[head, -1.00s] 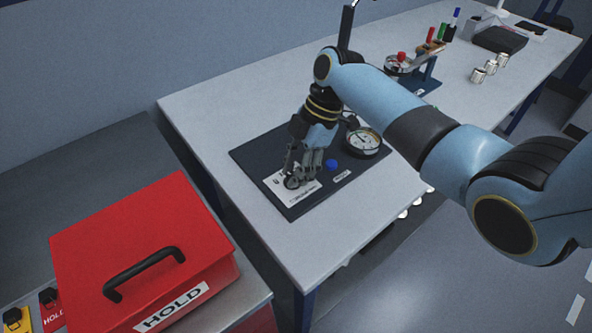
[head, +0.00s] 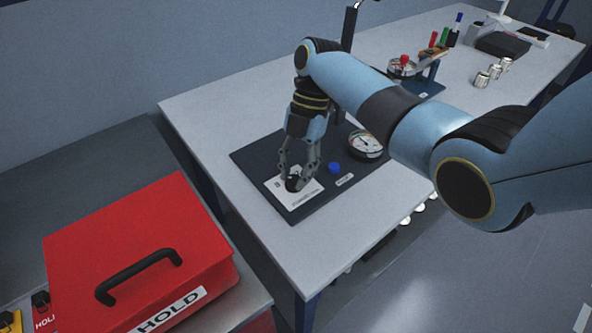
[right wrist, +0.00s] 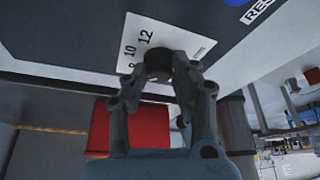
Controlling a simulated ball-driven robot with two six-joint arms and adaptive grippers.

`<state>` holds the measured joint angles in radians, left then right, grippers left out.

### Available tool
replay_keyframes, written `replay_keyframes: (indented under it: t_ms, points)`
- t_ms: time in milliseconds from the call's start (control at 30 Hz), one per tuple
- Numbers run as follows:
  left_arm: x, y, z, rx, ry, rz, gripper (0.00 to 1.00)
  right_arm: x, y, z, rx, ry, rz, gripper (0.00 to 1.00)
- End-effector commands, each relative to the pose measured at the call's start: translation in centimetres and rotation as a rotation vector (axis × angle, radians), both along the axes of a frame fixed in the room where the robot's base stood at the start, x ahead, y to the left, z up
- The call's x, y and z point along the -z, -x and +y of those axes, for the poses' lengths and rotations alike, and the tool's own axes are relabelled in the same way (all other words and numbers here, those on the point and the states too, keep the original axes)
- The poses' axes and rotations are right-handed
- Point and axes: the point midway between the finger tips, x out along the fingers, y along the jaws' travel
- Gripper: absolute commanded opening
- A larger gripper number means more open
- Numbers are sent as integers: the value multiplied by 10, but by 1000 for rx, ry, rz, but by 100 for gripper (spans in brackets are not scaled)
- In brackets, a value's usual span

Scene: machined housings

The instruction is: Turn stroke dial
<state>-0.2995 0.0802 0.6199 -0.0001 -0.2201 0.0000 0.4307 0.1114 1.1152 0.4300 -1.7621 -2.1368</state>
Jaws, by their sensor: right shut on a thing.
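The stroke dial is a small black knob (head: 292,183) on a white label plate (head: 305,199) at the near left of a dark panel (head: 262,156). My right gripper (head: 297,181) comes down on the knob from above and is shut on it. In the right wrist view the fingertips (right wrist: 159,62) close around the dark knob (right wrist: 158,66). The numbers 10 and 12 show on the label plate (right wrist: 170,40) beside it. The fingers partly hide the knob and the other marks. My left gripper is not in view.
A blue button (head: 334,168) and a round gauge (head: 366,144) sit on the panel close to the right of the gripper. A red box (head: 120,235) with a black handle stands at the near left. Metal cylinders (head: 481,79) and a stand stand farther back.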

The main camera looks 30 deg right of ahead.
Motion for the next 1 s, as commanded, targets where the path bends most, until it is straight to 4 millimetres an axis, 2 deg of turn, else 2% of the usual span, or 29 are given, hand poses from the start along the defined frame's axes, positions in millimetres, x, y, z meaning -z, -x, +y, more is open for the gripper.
replay_keyframes:
  t_ms: [367,400,533,833,1000]
  points:
    - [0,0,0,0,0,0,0,1,1,1,-4,-2,3,0]
    - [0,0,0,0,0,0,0,1,1,1,-4,-2,3,31]
    - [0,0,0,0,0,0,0,1,1,1,-3,-1,2,48]
    - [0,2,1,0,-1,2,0,-2,-1,-1,-2,0,-1,48]
    - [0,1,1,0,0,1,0,-24,-6,-9,-2,1,-4,48]
